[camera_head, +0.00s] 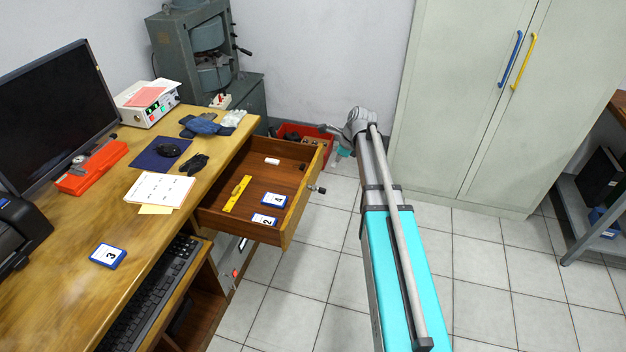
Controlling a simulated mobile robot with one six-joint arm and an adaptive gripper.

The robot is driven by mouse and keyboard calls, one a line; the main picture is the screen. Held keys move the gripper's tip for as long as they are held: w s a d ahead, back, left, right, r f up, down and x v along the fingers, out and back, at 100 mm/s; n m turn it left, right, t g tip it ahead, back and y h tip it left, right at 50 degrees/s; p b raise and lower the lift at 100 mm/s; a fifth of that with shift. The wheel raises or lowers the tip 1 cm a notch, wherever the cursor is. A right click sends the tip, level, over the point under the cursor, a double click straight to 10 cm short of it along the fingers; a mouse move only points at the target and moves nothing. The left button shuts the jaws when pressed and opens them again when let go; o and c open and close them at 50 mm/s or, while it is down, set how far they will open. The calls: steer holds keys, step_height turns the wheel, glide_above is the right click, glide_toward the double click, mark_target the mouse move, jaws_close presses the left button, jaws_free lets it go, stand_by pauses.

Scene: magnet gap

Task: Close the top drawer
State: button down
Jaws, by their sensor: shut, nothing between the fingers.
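The top drawer (290,229) of the wooden desk (225,150) is pulled far out to the right, over the tiled floor. It has a dark round knob (318,189) on its front. Inside lie a yellow level (236,193), a blue-framed card marked 4 (274,200), a similar card marked 2 (264,220) and a small white block (272,161). My arm extends up the picture to the right of the drawer, apart from the knob in the picture. Its far end bends down beside the drawer's back right corner. I cannot make out my gripper's fingers.
A red bin (292,129) stands on the floor behind the drawer. A pale cabinet (450,110) stands at the back right, and a grey shelf unit (590,205) at the far right. Floor tiles (315,270) in front of the drawer are clear. The desktop holds several items.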

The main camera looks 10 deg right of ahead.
steer(key=shift+a+f, duration=0.1)
steer(key=shift+f, duration=0.1)
steer(key=shift+w+a+f+b, duration=0.6)
steer(key=shift+a+f+b, duration=0.5)
steer(key=shift+f+b, duration=0.45)
steer(key=shift+w+a+f+b, duration=0.65)
steer(key=shift+a+f+b, duration=0.4)
steer(key=shift+f+b, duration=0.45)
steer(key=shift+w+a+f+b, duration=0.6)
steer(key=shift+a+f+b, duration=0.5)
steer(key=shift+f+b, duration=0.4)
steer(key=shift+r, duration=0.1)
steer(key=shift+w+a, duration=0.1)
steer(key=shift+w, duration=0.1)
